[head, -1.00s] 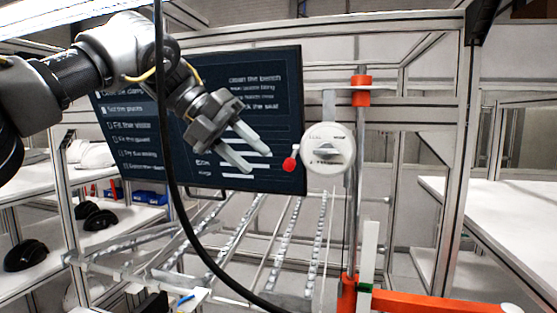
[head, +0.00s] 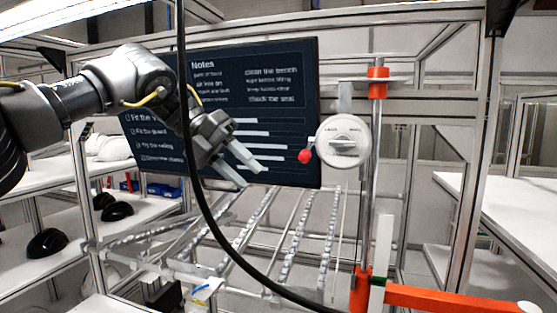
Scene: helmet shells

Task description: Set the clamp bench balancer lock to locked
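The balancer lock is a round white dial (head: 343,141) with a grey knob across its middle and small lettering that I cannot read for certain. A red ball (head: 305,156) sticks out at its lower left. The dial hangs beside a vertical metal post (head: 375,180) with an orange collar (head: 377,84) at its top. My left gripper (head: 247,171) is to the left of the dial and the red ball, apart from both. Its two pale fingers are spread, with nothing between them. My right gripper is not in view.
A dark notes screen (head: 285,105) stands behind my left gripper. A black cable (head: 203,205) hangs in front of my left arm. An orange clamp arm (head: 450,300) extends at the lower right. Black helmet shells (head: 47,242) lie on white shelves at left.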

